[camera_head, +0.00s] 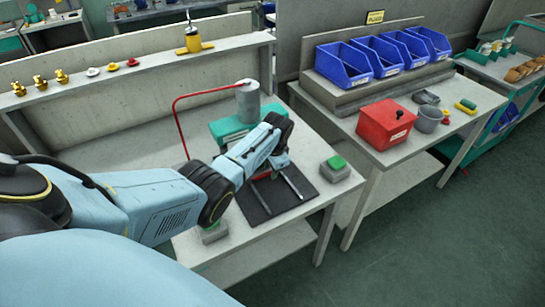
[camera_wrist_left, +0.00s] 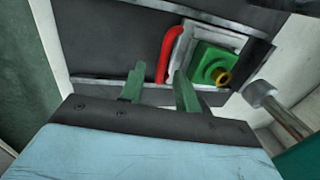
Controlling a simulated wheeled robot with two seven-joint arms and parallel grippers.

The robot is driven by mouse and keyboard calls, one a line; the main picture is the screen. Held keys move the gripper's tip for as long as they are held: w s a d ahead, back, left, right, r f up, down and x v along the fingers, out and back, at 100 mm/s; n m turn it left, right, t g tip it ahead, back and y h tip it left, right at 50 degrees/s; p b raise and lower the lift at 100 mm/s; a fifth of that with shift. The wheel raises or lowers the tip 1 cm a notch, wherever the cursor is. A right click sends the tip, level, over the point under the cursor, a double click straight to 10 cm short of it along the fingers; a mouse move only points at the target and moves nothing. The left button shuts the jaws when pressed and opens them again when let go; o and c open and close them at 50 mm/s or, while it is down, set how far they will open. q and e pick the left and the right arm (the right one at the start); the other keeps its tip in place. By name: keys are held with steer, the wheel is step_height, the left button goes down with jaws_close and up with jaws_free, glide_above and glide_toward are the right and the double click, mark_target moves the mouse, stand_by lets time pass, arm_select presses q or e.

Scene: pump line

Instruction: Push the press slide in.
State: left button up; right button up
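My left gripper (camera_head: 272,165) is over the black base plate (camera_head: 258,208) of the press, in front of the teal press body (camera_head: 229,132). In the left wrist view its two green fingers (camera_wrist_left: 160,82) are apart. The red handle (camera_wrist_left: 165,55) of the press slide lies just beyond the fingertips, between them in the picture; I cannot tell whether they touch it. The pale grey slide (camera_wrist_left: 185,42) carries a green part (camera_wrist_left: 209,62) with a brass fitting (camera_wrist_left: 223,78). In the head view my gripper mostly hides the slide. My right gripper is not in view.
Metal rails (camera_head: 292,184) run along the base plate. A green-topped button box (camera_head: 335,168) stands to the right, another (camera_head: 214,233) at the front left beneath my arm. A thin red curved bar (camera_head: 205,94) arches beside the grey press cylinder (camera_head: 248,101).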

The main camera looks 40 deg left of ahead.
arm_select(q)
step_height(320, 180, up, 13)
steer(key=s+d+p, duration=0.1)
steer(key=d+p, duration=0.1)
steer(key=shift+f+p, duration=0.2)
steer(key=shift+p, duration=0.1)
steer(key=shift+c, duration=0.3)
